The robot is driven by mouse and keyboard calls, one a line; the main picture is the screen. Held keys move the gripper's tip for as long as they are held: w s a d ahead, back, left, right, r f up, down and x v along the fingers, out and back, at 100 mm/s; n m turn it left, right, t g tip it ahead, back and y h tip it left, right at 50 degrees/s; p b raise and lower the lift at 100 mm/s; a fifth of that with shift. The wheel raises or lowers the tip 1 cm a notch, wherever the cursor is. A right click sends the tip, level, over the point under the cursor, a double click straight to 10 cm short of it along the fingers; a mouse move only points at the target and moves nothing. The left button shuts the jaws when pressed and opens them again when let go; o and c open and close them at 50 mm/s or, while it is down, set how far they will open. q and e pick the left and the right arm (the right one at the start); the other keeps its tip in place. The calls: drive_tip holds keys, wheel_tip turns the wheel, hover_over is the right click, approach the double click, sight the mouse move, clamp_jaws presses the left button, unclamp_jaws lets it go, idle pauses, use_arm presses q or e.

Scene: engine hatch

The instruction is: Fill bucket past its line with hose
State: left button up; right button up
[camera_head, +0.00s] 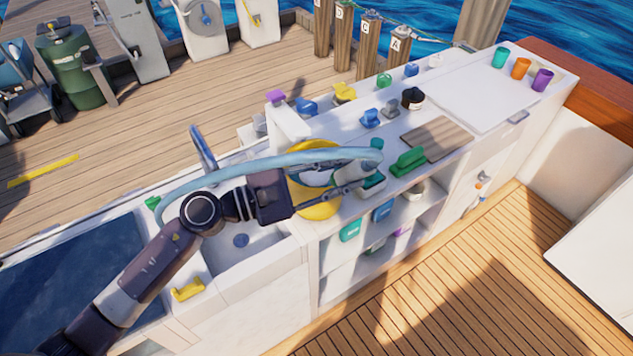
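A light-blue hose (270,162) rises beside the sink and arcs right over my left arm. Its pale end curls down at the yellow bucket. My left gripper (368,178) appears shut on this hose end, over the right side of the bucket; the fingers are partly hidden. The yellow bucket (318,208) stands on the white counter right of the sink. The gripper and hose cover much of its opening, so its line and water level cannot be made out. My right gripper is not in view.
The sink basin (240,240) lies under my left arm, with a yellow brush-like item (188,289) on its front edge. A green brush (408,160) and a wooden board (436,138) lie right of the bucket. Cups (521,68) stand at the far right. Open shelves are below.

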use_arm(q)
drive_tip(key=s+d+r+p, duration=0.1)
drive_tip(key=s+d+p, duration=0.1)
drive_tip(key=s, duration=0.4)
drive_tip(key=s+d+r+p, duration=0.1)
drive_tip(key=s+d+p, duration=0.2)
drive_tip(key=s, duration=0.4)
drive_tip(key=shift+s+d+r+p, duration=0.15)
drive_tip(key=shift+s+d+p, duration=0.05)
drive_tip(key=shift+d+p, duration=0.2)
drive_tip(key=shift+w, duration=0.1)
